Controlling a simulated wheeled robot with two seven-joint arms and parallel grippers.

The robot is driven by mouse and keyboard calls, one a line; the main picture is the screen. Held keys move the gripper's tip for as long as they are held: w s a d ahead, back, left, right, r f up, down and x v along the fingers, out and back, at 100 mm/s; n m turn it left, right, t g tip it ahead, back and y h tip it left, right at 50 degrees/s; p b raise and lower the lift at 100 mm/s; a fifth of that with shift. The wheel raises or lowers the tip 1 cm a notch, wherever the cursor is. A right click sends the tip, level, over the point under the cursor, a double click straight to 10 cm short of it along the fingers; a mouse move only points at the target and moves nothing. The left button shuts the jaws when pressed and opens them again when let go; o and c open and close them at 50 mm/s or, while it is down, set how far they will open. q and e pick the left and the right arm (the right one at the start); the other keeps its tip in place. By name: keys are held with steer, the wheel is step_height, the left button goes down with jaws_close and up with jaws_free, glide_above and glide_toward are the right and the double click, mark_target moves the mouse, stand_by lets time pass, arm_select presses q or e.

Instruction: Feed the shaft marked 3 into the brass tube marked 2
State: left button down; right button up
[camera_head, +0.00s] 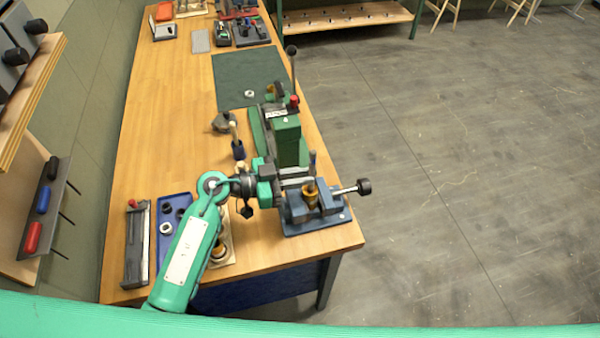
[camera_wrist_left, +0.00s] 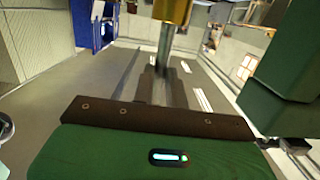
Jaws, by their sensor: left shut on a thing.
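My left gripper (camera_head: 308,178) reaches in from the left and is shut on a shaft above the blue vise (camera_head: 326,218). The dark upper end of the shaft (camera_head: 313,158) rises above the fingers in the head view. The brass tube (camera_head: 311,198) stands in the vise jaws just below the gripper. In the left wrist view, the silvery shaft (camera_wrist_left: 165,45) runs from between the fingers toward the brass tube (camera_wrist_left: 173,9) at the top edge. The two look in line or nearly so; I cannot tell whether the shaft's end is inside. The markings are too small to read.
A green press-like machine (camera_head: 286,138) stands just behind the vise. A blue tray (camera_head: 173,225) and a dark metal holder (camera_head: 137,245) lie at left. A green mat (camera_head: 236,76) lies farther back. The bench's right edge is close to the vise.

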arm_select(q)
steer(key=c, duration=1.3)
jaws_free()
steer(key=shift+c, duration=0.2)
steer(key=p+v, duration=0.6)
steer(key=v, duration=0.8)
steer(key=shift+d, duration=0.15)
